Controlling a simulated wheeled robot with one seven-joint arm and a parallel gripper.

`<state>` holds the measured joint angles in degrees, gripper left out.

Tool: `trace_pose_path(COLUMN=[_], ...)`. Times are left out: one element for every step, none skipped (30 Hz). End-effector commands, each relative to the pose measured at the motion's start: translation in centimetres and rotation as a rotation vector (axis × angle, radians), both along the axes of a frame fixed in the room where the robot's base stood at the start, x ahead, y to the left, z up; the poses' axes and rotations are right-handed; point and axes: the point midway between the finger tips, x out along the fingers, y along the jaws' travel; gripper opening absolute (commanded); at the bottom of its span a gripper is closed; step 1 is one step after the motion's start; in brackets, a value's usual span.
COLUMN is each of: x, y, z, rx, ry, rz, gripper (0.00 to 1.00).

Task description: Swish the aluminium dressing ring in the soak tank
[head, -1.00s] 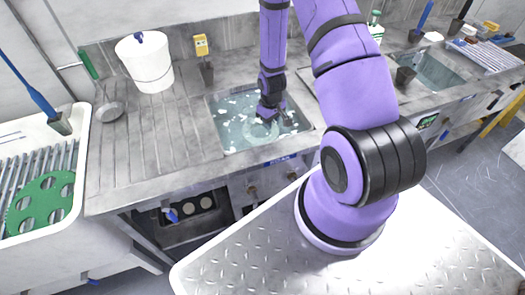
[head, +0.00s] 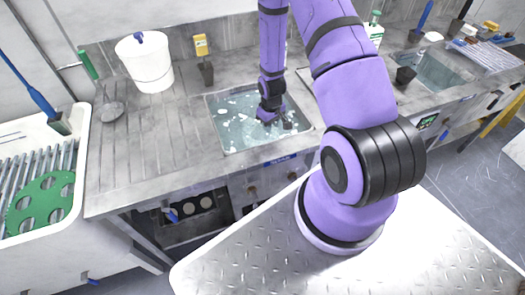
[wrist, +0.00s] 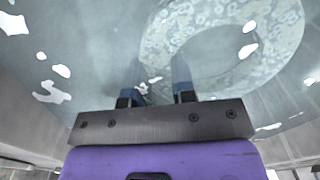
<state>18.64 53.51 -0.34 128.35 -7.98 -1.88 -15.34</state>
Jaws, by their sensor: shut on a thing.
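The soak tank (head: 232,140) is a sunken basin of cloudy, blue-grey water with pale specks, set in the metal counter. My gripper (head: 270,116) reaches down into the tank, its fingertips at or under the water. In the wrist view the two dark fingers of my gripper (wrist: 156,88) enter the water. The aluminium dressing ring (wrist: 278,48) shows there as a pale, mottled ring under the water just beyond the fingers. My gripper is shut on it, though the surface blurs the contact. I cannot clearly make out the ring in the head view.
A second basin (head: 436,72) is at the right. A white sink with a green perforated disc (head: 38,203) is at the left. The ribbed drainboard is largely clear.

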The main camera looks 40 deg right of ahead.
Motion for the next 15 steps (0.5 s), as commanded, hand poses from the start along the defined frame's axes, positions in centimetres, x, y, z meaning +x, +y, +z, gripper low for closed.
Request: trace_pose_path(x=[0.0, 0.0, 0.0, 0.0, 0.0, 0.0, 0.0, 0.0, 0.0, 0.0, 0.0, 0.0, 0.1, 0.1, 0.0], y=[0.0, 0.0, 0.0, 0.0, 0.0, 0.0, 0.0, 0.0, 0.0, 0.0, 0.0, 0.0, 0.0, 0.0, 0.0], z=[0.0, 0.1, 0.2, 0.2, 0.3, 0.5, 0.6, 0.8, 1.0, 1.2, 1.3, 1.6, 1.8, 1.9, 2.1], rx=[0.0, 0.0, 0.0, 0.0, 0.0, 0.0, 0.0, 0.0, 0.0, 0.0, 0.0, 0.0, 0.0, -0.001, 0.0], ry=[0.0, -0.001, -0.001, -0.001, -0.001, -0.001, -0.001, 0.0, 0.0, 0.0, -0.001, -0.001, -0.002, -0.002, -0.001], rz=[0.0, 0.0, 0.0, 0.0, 0.0, 0.0, 0.0, 0.0, 0.0, 0.0, 0.0, 0.0, 0.0, 0.0, 0.0], gripper=[0.0, 0.0, 0.0, 0.0, 0.0, 0.0, 0.0, 0.0, 0.0, 0.0, 0.0, 0.0, 0.0, 0.0, 0.0])
